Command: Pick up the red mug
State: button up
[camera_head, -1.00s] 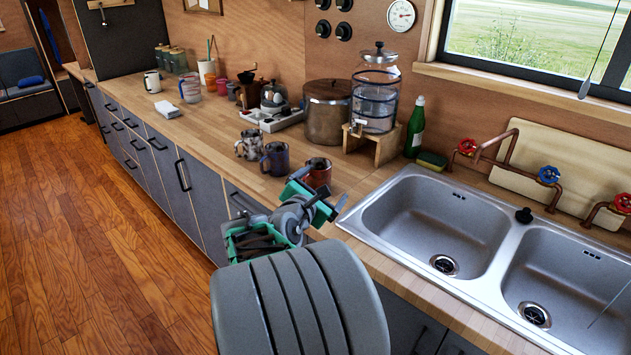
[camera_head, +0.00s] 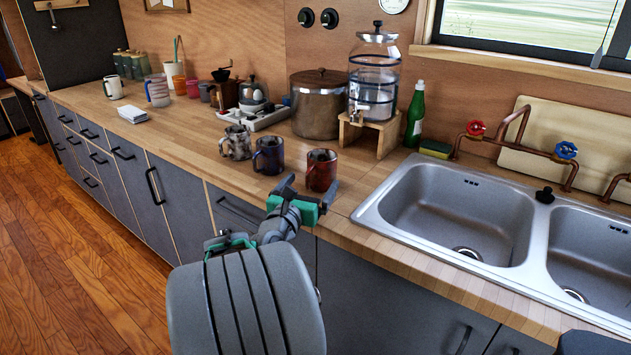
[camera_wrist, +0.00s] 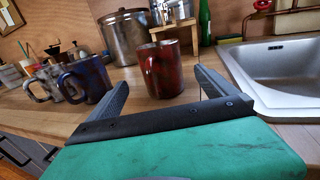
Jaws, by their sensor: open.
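The red mug (camera_head: 321,171) stands upright on the wooden counter, left of the sink. Its lower part is partly hidden behind my gripper in the head view. In the wrist view the red mug (camera_wrist: 164,70) stands ahead of my open gripper (camera_wrist: 160,80), roughly between the lines of the two fingers. Its handle points left and toward the camera. In the head view my gripper (camera_head: 308,190) is at the counter's front edge, just in front of the mug. The jaws hold nothing.
A blue mug (camera_head: 268,155) stands just left of the red mug, with a patterned white mug (camera_head: 236,143) beyond it. A big pot (camera_head: 318,105) and a glass dispenser (camera_head: 373,75) on a wooden stand are behind. The sink (camera_head: 440,215) lies right.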

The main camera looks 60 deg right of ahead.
aim_at(318, 175)
jog(key=d, duration=0.7)
jog(key=shift+w+d, duration=0.1)
jog(key=shift+w, duration=0.1)
jog(key=c, duration=1.7)
jog(key=shift+r, duration=0.1)
jog(key=shift+c, duration=0.6)
jog(key=shift+r, duration=0.1)
